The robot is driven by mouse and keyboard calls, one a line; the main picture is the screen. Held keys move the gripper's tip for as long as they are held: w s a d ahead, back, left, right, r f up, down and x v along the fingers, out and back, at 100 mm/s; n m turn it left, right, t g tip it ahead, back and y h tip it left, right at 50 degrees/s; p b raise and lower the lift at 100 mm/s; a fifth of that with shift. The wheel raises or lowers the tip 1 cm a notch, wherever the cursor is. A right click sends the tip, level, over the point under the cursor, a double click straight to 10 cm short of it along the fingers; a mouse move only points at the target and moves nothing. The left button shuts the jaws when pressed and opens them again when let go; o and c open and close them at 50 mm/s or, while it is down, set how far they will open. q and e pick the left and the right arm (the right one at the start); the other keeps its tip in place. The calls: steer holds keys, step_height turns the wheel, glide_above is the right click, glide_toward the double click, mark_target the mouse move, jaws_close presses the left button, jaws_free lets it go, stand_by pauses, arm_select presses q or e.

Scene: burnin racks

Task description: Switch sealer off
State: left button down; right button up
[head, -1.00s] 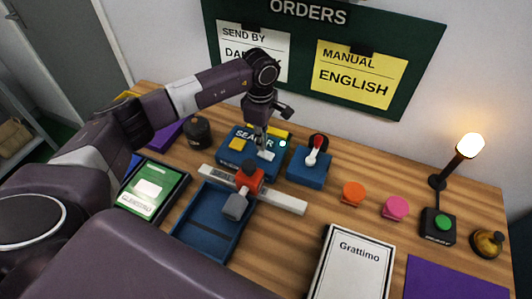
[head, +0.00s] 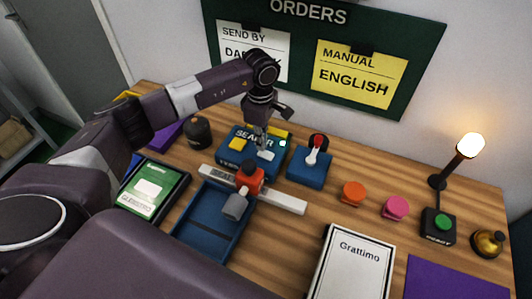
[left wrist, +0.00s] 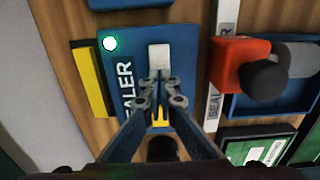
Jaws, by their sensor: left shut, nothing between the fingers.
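The sealer (head: 232,157) is a blue box lettered SEALER on the table, below the order board. It also shows in the left wrist view (left wrist: 185,40). Its white switch (left wrist: 159,57) sits on the top face, and a round light (left wrist: 110,43) near one corner glows white-green; in the head view the light (head: 283,143) is bright too. My left gripper (left wrist: 160,90) is shut and empty, its fingertips at or just above the box close to the switch. I cannot tell whether they touch it. My right gripper is out of view.
A white bar with a red block (head: 249,177) lies in front of the sealer, by a blue tray (head: 205,238). A blue box with a red-and-white lever (head: 310,168) stands to the right. A dark jar (head: 198,133) stands to the left. A lit lamp (head: 470,146) stands far right.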

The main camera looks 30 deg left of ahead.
arm_select(q)
steer(key=shift+f+b, duration=0.9)
steer(key=shift+f, duration=0.2)
stand_by(0.3)
steer(key=shift+r, duration=0.1)
steer(key=shift+r+p, duration=0.6)
steer(key=shift+r, duration=0.3)
steer(key=shift+r+p, duration=1.3)
steer(key=shift+r, duration=1.25)
